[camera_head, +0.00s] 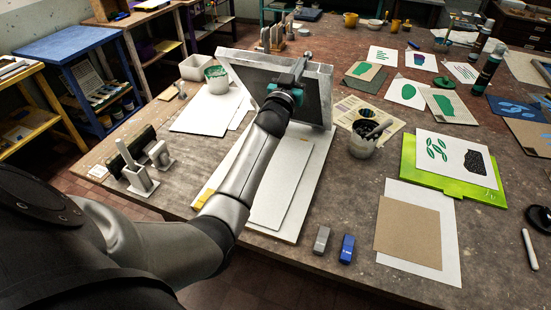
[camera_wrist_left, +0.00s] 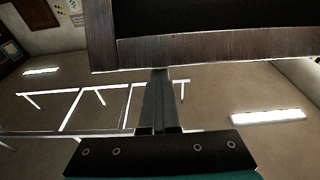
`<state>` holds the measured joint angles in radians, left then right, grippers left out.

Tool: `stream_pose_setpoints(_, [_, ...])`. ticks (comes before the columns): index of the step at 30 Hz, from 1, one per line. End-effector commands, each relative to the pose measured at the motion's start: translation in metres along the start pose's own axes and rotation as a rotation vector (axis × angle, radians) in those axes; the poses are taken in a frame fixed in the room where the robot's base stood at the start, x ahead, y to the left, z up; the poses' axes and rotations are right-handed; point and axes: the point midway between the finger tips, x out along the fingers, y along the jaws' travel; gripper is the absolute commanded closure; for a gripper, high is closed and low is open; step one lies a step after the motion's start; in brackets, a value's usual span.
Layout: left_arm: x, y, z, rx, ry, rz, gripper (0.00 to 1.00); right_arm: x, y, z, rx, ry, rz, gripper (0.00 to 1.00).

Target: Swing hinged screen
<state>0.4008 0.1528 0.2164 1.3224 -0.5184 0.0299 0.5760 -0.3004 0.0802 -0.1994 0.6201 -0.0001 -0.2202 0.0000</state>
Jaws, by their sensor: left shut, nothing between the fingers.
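The hinged screen (camera_head: 327,98) has a grey frame around a dark panel and stands tilted up at the back of a white base board (camera_head: 309,165). My left arm reaches across the board to the screen. My left gripper (camera_head: 300,66) is shut and empty, at the screen's upper part. My arm hides part of the panel. In the left wrist view, the shut fingers (camera_wrist_left: 160,78) point at the screen's frame (camera_wrist_left: 200,48), with their tips at its edge; I cannot tell whether they touch. My right gripper is not in view.
A grey sheet (camera_head: 285,200) lies on the base board. A grey block (camera_head: 321,240) and a blue block (camera_head: 346,248) stand near the table's front edge. A green-filled tub (camera_head: 217,80) is left of the screen.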

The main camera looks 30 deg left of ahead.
Motion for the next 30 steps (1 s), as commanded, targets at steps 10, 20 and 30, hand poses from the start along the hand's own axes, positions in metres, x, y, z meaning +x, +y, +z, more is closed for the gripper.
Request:
stream_pose_setpoints(10, [-0.038, 0.006, 0.046, -0.003, -0.070, 0.001, 1.00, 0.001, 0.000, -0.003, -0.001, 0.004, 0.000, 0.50])
stream_pose_setpoints(20, [-0.064, 0.006, 0.059, -0.003, -0.070, 0.001, 1.00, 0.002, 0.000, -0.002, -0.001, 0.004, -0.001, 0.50])
stream_pose_setpoints(30, [-0.092, 0.006, 0.072, -0.002, -0.070, 0.001, 1.00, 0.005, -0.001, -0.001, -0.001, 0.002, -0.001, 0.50])
